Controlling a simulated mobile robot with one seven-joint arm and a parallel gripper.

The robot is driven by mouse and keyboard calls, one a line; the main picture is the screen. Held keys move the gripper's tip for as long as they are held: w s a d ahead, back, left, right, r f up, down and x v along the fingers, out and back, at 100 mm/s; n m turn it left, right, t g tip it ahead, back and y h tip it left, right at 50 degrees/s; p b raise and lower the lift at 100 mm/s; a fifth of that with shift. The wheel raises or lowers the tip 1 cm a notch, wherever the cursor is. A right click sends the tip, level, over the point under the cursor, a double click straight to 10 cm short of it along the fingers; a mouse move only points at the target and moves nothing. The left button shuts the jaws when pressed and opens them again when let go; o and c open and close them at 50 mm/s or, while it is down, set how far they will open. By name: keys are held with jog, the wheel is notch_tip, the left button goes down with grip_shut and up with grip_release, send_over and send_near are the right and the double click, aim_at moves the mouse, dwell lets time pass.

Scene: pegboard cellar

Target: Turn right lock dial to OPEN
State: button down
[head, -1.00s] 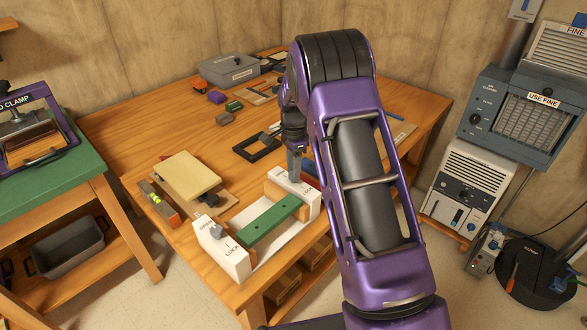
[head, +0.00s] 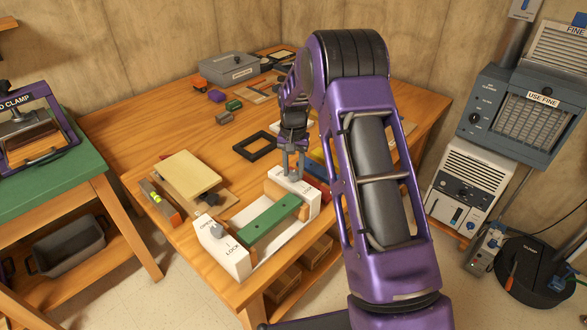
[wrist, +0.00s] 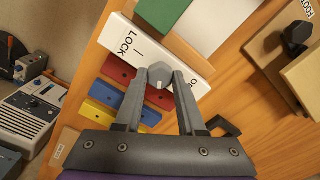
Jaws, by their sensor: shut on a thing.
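A white fixture stands at the bench's front corner, with a green bar (head: 272,219) lying between its two end blocks. The right lock dial (wrist: 160,76) is a grey faceted knob on the right end block (head: 311,204). My gripper (head: 293,175) points down at this block, its fingers shut on the dial from both sides. In the wrist view LOCK is printed left of the dial and part of OPEN to its right; a short white mark shows on the knob, but its exact setting is unclear. The left dial (head: 215,232) stands free on the other block.
Red (wrist: 118,68), blue (wrist: 112,96) and yellow bars lie close beside the right block. A black frame (head: 256,146) lies behind it on the bench. A wooden block (head: 188,175) and a level (head: 158,200) lie to the left.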

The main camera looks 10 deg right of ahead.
aim_at(294, 173)
jog(key=n, duration=0.6)
jog(key=shift+n, duration=0.3)
jog(key=n+p, duration=0.1)
jog(key=n, duration=0.3)
jog(key=shift+n, duration=0.4)
jog(key=c, duration=0.5)
grip_release()
jog(key=shift+r, duration=0.1)
notch_tip(294, 173, up, 17)
jog(key=p, duration=0.1)
jog(key=shift+r, duration=0.15)
